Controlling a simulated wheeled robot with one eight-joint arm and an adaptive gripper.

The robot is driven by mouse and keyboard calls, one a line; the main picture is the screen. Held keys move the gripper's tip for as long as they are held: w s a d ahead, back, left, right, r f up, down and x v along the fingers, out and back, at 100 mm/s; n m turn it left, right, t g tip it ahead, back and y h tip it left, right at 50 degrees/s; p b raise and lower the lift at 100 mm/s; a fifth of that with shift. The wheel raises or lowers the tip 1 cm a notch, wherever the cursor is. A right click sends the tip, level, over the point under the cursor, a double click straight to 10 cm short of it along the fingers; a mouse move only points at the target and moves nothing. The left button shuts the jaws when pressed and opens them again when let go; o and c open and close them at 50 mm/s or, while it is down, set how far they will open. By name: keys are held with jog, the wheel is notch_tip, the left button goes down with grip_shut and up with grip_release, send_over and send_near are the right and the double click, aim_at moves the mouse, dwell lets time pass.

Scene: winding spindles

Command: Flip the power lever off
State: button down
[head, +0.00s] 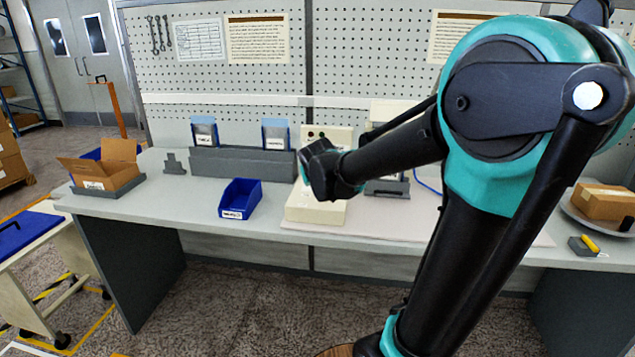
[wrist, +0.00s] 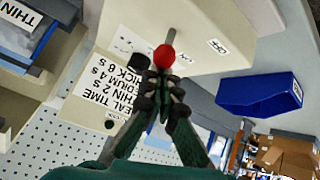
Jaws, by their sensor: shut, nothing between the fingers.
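The cream sealing machine (head: 314,211) stands on the bench, partly hidden behind my arm. In the wrist view, which looks turned over, its cream body (wrist: 205,22) fills the top. The power lever (wrist: 164,56) is a thin metal rod with a red ball end. An OFF label (wrist: 217,46) is on the body to the right of the ball. My gripper (wrist: 164,82) is shut and empty, with its fingertips right by the red ball; I cannot tell whether they touch. In the head view my gripper (head: 318,172) is in front of the machine and hides the lever.
A black knob (wrist: 138,65) and a seal time label (wrist: 110,88) are close to the fingers. A blue bin (head: 240,198) stands left of the machine. An open cardboard box (head: 106,170) is farther left. The bench front between them is clear.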

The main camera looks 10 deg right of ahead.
jog(key=shift+w, duration=0.2)
jog(key=shift+w+d+f, duration=0.25)
jog(key=shift+w+f, duration=0.1)
jog(key=shift+w, duration=0.15)
dwell(0.4)
jog(key=shift+w+r, duration=0.2)
jog(key=shift+w, duration=0.05)
jog(key=w+r, duration=0.1)
jog(key=w+a+r, duration=0.1)
jog(key=w, duration=0.1)
jog(key=shift+r, duration=0.1)
jog(key=s+f+v, duration=0.1)
jog(key=v, duration=0.9)
jog(key=shift+s+f, duration=0.3)
jog(key=shift+f, duration=0.1)
jog(key=shift+a, duration=0.1)
